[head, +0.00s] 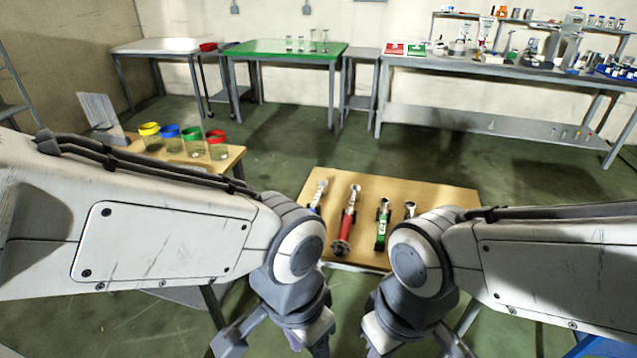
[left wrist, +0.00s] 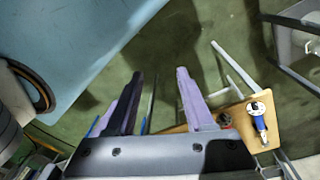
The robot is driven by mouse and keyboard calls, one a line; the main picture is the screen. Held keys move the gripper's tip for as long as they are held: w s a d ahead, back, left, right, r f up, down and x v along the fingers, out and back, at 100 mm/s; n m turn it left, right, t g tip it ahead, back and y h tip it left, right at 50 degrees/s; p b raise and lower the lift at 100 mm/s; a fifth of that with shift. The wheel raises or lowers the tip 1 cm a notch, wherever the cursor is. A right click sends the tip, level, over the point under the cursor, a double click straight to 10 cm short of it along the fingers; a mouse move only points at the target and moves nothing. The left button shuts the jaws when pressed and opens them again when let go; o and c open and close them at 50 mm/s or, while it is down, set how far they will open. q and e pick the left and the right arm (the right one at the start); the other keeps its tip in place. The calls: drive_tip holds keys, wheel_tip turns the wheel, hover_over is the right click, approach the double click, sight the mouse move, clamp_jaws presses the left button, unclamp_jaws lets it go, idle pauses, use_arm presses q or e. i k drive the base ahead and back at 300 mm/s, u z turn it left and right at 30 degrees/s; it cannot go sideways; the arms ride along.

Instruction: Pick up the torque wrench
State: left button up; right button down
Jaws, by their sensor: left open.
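Several hand tools lie in a row on a low wooden table in the head view: one with a blue handle (head: 318,195), one with a red handle (head: 347,218), a green one (head: 383,224), and one partly hidden by my right arm (head: 409,209). I cannot tell which is the torque wrench. The left wrist view shows a tool with a blue handle and pale round head (left wrist: 259,118) on wood, right of my left gripper (left wrist: 160,73). That gripper is open and empty. My right gripper (head: 415,345) is low in front of the table, its fingers apart, tips cut off.
The wooden table (head: 450,192) is ahead. A smaller wooden table at left holds several beakers with coloured rims (head: 195,145). A green table (head: 285,48) and a long grey bench (head: 480,66) with glassware stand along the wall. Open green floor lies between.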

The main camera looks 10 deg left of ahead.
sight(322, 185)
drive_tip(key=i, duration=0.85)
drive_tip(key=z, duration=0.15)
